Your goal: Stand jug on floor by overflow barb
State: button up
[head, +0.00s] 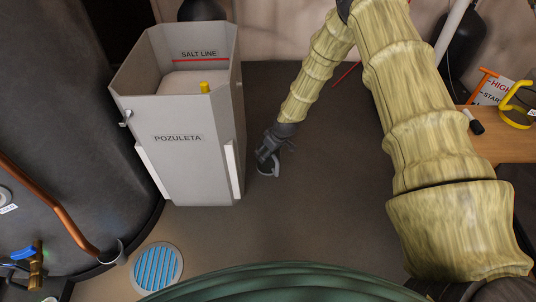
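My gripper (268,163) is low over the brown floor, just right of the grey tank (188,175) marked POZULETA. A small light-grey curved piece shows at its tip; I cannot tell if it is a finger or something held. Whether the fingers are open or shut is unclear. A small pale fitting (126,116) sticks out of the tank's upper left side and may be the overflow barb. I cannot make out a jug for certain.
The tank is open on top, with a red SALT LINE mark and a yellow cap (205,87) inside. A dark cylinder (70,110) and copper pipe (45,205) stand left. A blue-slatted floor drain (158,267) lies in front. A wooden table (508,148) is right. Middle floor is clear.

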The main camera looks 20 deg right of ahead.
jog(key=shift+f, duration=0.25)
jog(key=o, duration=1.2)
jog(key=p+v, duration=0.6)
jog(key=v, duration=0.6)
jog(key=s+a+f+m+g, duration=0.15)
jog(key=s+f, duration=0.25)
jog(key=s, duration=0.8)
jog(key=s+a+f+m+g, duration=0.15)
jog(key=s+f, duration=0.35)
jog(key=s, duration=0.6)
jog(key=s+m, duration=0.1)
jog(key=s, duration=0.6)
jog(key=s+m+h, duration=0.1)
jog(key=s, duration=0.6)
jog(key=s+r+m+h, duration=0.1)
jog(key=s, duration=0.6)
jog(key=shift+s+d+g, duration=0.25)
jog(key=shift+d+g, duration=0.05)
jog(key=shift+g, duration=0.1)
